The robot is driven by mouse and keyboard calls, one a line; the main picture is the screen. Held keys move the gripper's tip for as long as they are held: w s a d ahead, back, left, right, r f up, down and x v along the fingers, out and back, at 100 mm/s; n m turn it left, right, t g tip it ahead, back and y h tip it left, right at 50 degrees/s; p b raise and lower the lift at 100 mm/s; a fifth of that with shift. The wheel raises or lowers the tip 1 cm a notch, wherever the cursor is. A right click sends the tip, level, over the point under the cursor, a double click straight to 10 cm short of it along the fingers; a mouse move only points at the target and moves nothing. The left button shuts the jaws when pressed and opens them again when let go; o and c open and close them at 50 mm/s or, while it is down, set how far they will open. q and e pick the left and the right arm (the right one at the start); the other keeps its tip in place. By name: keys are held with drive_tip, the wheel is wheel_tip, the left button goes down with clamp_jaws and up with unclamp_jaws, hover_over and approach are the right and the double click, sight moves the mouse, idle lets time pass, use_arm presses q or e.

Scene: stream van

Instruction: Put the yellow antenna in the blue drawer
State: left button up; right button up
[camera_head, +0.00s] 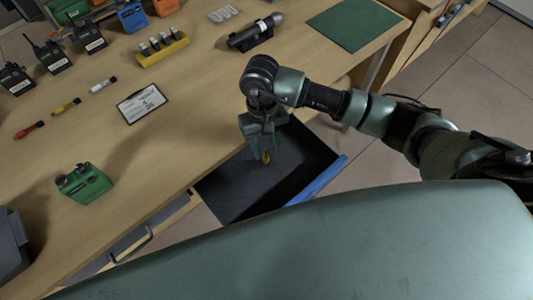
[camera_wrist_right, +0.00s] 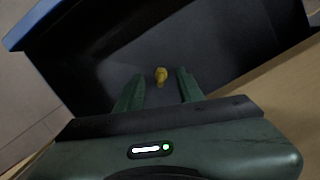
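The yellow antenna (camera_head: 266,157) shows just below my right gripper (camera_head: 261,137) in the head view, over the dark floor of the open drawer. The drawer has a blue front (camera_head: 318,181) and dark inside. In the right wrist view, the antenna (camera_wrist_right: 160,76) is between the two green fingers of my right gripper (camera_wrist_right: 159,88), with a gap on each side. The fingers are apart. I cannot tell whether the antenna rests on the drawer floor. The drawer's blue edge (camera_wrist_right: 38,24) shows at the upper left there. My left gripper is not in view.
The wooden workbench (camera_head: 190,110) holds a green device (camera_head: 83,183), a clipboard (camera_head: 141,103), red, yellow and white antennas in a row, several radios, a yellow battery holder (camera_head: 162,51), a flashlight (camera_head: 255,32) and a green mat (camera_head: 353,24). Another drawer handle (camera_head: 132,243) shows at the front.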

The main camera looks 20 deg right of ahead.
wheel_tip(320, 180, up, 8)
drive_tip(key=w+b, duration=0.1)
drive_tip(key=shift+w+r, duration=0.15)
drive_tip(key=shift+r, duration=0.05)
idle(0.5)
